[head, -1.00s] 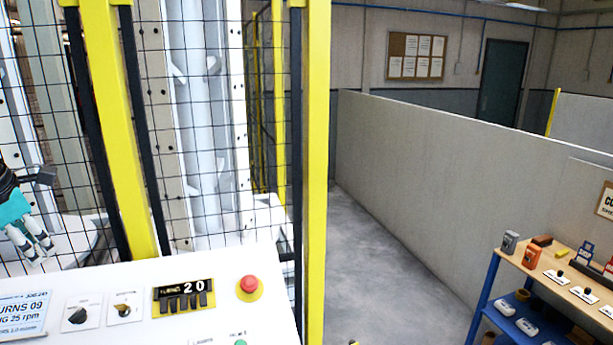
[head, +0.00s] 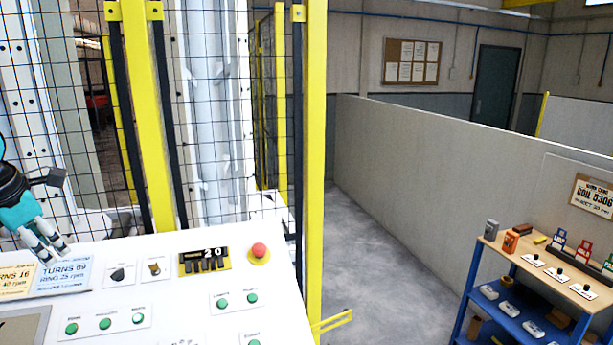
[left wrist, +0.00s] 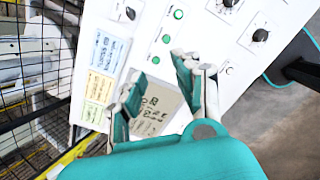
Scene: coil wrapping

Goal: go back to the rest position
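My left gripper (head: 50,243) is at the left edge of the head view, above the white control panel (head: 185,315). In the left wrist view its two fingers (left wrist: 160,100) are apart with nothing between them, and the panel shows beyond. My right gripper is in neither view.
A yellow-framed mesh fence (head: 316,150) stands behind the panel, with white machinery beyond. At the right, a blue-framed shelf (head: 545,268) holds small items in front of a grey partition (head: 430,160). The grey floor (head: 370,270) between is clear.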

